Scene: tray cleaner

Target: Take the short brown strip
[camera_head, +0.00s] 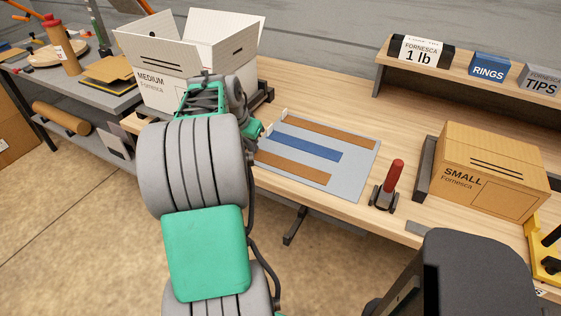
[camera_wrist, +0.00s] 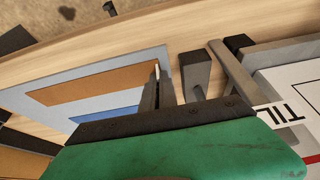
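A grey-blue mat (camera_head: 360,165) lies on the workbench with two brown strips and a blue strip (camera_head: 310,147) on it. The short brown strip (camera_head: 295,168) lies nearest the bench's front edge. The longer brown strip (camera_head: 330,132) lies at the back. In the wrist view, my gripper (camera_wrist: 176,80) is beside one end of the short brown strip (camera_wrist: 95,82), and part of the blue strip (camera_wrist: 105,112) shows. My gripper body hides the rest of the mat.
An open white MEDIUM box (camera_head: 165,90) stands left of the mat, close to my arm. A red-handled tool (camera_head: 393,178) stands right of the mat, before a closed SMALL box (camera_head: 490,165). A shelf (camera_head: 450,70) with boxes is at the back right.

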